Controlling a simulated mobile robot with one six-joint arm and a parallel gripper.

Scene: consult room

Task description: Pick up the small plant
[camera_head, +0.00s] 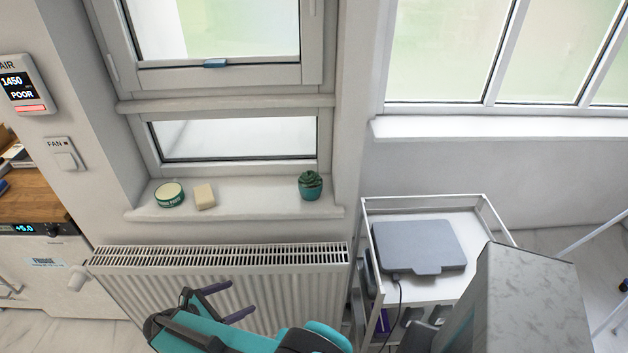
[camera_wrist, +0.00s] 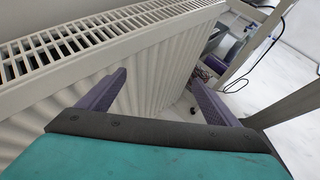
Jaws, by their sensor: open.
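The small plant (camera_head: 310,184) is a green succulent in a teal pot. It stands upright on the window sill (camera_head: 240,208), near the sill's right end. My gripper (camera_head: 243,301) is open and empty, in front of the radiator and below the sill, to the left of and lower than the plant. In the wrist view my gripper (camera_wrist: 158,88) shows two purple fingers spread apart, with the radiator behind them. The plant is not visible in the wrist view.
A round green-labelled tin (camera_head: 169,195) and a cream block (camera_head: 204,197) sit on the sill's left part. The radiator (camera_head: 220,260) is below the sill. A white trolley (camera_head: 470,295) with a grey flat device (camera_head: 419,246) stands right. The sill between block and plant is clear.

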